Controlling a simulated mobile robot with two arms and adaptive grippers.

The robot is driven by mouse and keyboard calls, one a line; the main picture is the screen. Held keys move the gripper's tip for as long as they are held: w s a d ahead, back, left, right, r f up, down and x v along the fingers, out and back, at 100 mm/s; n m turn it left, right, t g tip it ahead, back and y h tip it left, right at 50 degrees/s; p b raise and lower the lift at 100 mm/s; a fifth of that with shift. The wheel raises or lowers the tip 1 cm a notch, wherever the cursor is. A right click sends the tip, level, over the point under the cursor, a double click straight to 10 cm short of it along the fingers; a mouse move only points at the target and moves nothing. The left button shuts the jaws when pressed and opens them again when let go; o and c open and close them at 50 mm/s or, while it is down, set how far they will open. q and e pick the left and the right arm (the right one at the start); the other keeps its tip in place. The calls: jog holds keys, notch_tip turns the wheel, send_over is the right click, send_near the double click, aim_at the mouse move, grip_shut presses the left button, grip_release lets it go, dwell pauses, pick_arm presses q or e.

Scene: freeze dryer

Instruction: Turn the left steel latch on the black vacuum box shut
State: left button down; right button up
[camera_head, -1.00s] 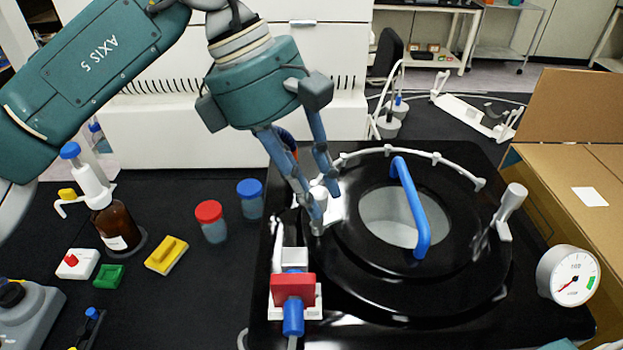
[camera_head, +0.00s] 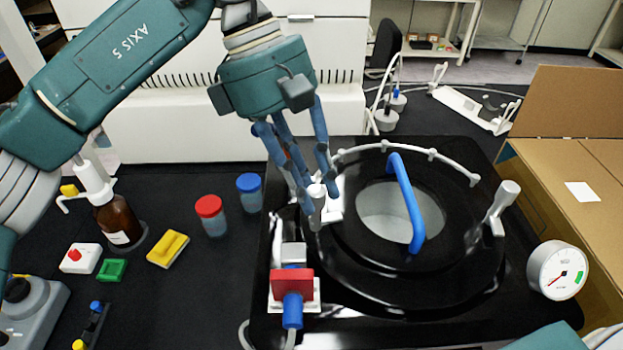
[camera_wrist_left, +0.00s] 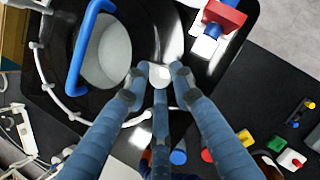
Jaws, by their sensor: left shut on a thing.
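The black vacuum box (camera_head: 300,245) stands in the middle right, with a round lid and a blue lid handle (camera_head: 405,200). Its left steel latch (camera_head: 317,205) is a pale upright knob on the left side of the lid. My left gripper (camera_head: 316,200) is shut on this latch from above, its blue fingers around the knob. In the left wrist view the latch's round white top (camera_wrist_left: 159,75) sits between the fingertips. The fingers hide part of the latch. The right latch (camera_head: 503,205) leans outward on the other side of the lid. My right gripper is not in view.
A red valve block (camera_head: 292,283) with a blue fitting sits close in front of the left latch. A round gauge (camera_head: 557,270) is at the right. Red-capped (camera_head: 210,215) and blue-capped (camera_head: 249,193) jars stand to the left. A cardboard box (camera_head: 560,175) is at the far right.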

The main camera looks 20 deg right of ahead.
pick_arm(q)
jog(key=shift+s, duration=0.15)
jog(key=c, duration=1.7)
grip_release()
jog(key=shift+o, duration=0.7)
jog(key=shift+s+r, duration=0.1)
jog(key=shift+s, duration=0.05)
jog(key=shift+w+r, duration=0.25)
jog(key=v, duration=1.1)
jog(key=shift+s+r, duration=0.2)
jog(key=shift+r, duration=0.05)
